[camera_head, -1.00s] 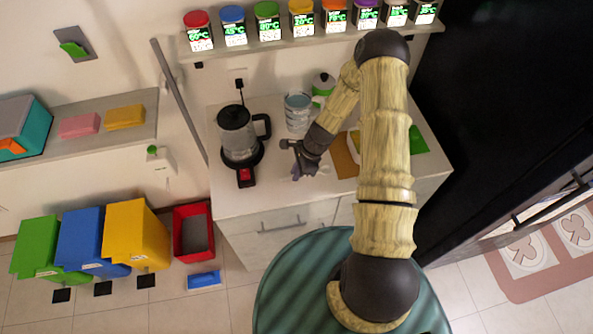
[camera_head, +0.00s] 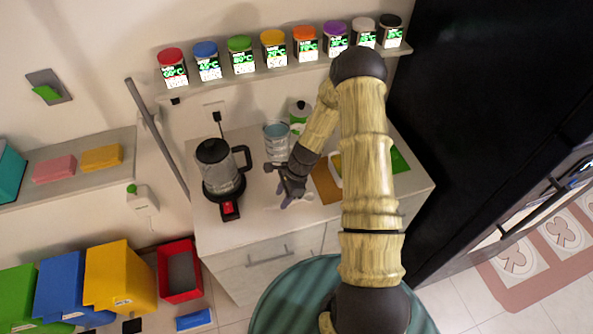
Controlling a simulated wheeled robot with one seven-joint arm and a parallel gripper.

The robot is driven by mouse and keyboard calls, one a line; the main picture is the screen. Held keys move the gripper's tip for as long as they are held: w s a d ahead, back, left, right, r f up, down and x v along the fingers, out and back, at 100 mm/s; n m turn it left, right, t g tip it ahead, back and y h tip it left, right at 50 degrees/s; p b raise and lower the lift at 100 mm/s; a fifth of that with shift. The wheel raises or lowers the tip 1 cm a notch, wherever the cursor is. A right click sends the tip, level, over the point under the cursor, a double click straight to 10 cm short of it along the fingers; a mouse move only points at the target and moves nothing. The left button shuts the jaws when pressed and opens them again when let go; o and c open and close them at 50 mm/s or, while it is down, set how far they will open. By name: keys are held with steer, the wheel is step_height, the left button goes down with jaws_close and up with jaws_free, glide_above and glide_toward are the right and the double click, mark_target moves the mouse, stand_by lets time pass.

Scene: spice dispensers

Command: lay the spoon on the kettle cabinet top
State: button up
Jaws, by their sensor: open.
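The kettle cabinet top (camera_head: 258,222) is a pale counter in the middle of the view. The black and glass kettle (camera_head: 219,172) stands on its left part, on a base with a red switch. My gripper (camera_head: 284,188) is over the middle of the top, right of the kettle, with its dark fingers apart. A small purplish thing (camera_head: 289,202) with a pale patch beside it shows right at the fingertips. It may be the spoon, but it is too small and partly covered to tell, nor can I tell whether it touches the top.
A clear glass container (camera_head: 276,140) and a green-and-white item (camera_head: 299,114) stand behind my gripper. A brown board (camera_head: 325,182) and a green sheet (camera_head: 399,161) lie to the right, partly behind my arm. Several spice jars line the shelf above. Bare counter lies along the front left.

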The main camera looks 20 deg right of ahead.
steer(key=b+v, duration=0.3)
steer(key=v, duration=1.1)
steer(key=shift+r, duration=0.25)
steer(key=shift+w+d, duration=0.1)
steer(key=s+a+r+n+t+h, duration=0.2)
steer(key=s+r+n, duration=0.9)
steer(key=n, duration=0.7)
steer(key=s+a+h, duration=0.1)
steer(key=s+h, duration=0.1)
steer(key=s, duration=0.1)
steer(key=shift+s+r+t, duration=0.25)
steer(key=shift+s+t, duration=0.05)
steer(key=shift+s, duration=0.05)
steer(key=shift+a, duration=0.1)
